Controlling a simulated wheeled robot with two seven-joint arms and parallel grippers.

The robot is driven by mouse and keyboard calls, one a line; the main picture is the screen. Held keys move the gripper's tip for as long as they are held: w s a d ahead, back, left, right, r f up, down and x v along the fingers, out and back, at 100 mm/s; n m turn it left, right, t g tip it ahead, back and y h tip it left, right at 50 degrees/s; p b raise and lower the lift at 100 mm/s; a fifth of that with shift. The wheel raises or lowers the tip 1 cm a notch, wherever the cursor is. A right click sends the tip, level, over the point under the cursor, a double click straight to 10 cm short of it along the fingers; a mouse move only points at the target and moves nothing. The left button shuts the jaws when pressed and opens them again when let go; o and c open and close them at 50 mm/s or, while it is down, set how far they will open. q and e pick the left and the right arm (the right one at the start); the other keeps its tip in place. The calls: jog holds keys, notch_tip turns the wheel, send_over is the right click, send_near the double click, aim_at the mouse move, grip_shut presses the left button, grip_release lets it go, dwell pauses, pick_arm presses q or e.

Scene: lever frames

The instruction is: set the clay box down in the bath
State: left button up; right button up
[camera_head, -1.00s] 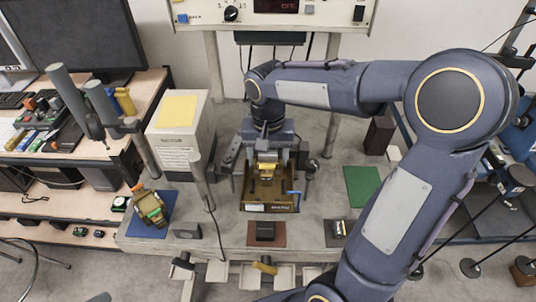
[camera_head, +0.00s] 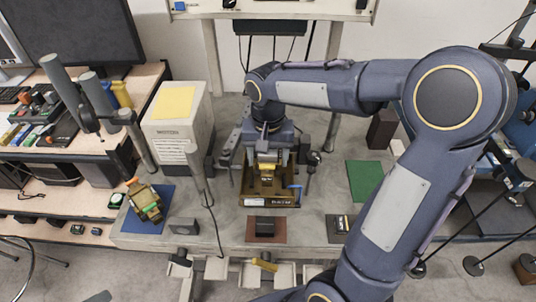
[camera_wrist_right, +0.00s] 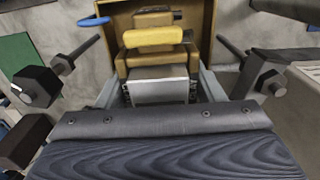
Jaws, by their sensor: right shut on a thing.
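My right gripper (camera_head: 267,157) points down at the middle of the table, shut on the clay box (camera_head: 266,181), a brown block. In the right wrist view the clay box (camera_wrist_right: 150,57) has a yellow bar across it and lies just beyond my right fingertips (camera_wrist_right: 160,88). The bath (camera_head: 275,203) looks like a brown open-topped container with labels on its front wall and a blue handle. Its far wall shows behind the clay box in the wrist view (camera_wrist_right: 206,22). The clay box appears within its walls; whether it touches the floor is hidden. My left gripper is not in view.
Dark rods with knobs (camera_wrist_right: 36,86) stand on both sides of the bath. A red-brown mat with a black block (camera_head: 265,227) lies in front. A green mat (camera_head: 364,180) is at right, a blue mat (camera_head: 139,222) at left, beside a white cabinet (camera_head: 178,143).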

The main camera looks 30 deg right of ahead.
jog(key=shift+f+b, duration=2.2)
jog(key=shift+f, duration=0.9)
jog(key=shift+s+a+f, duration=0.1)
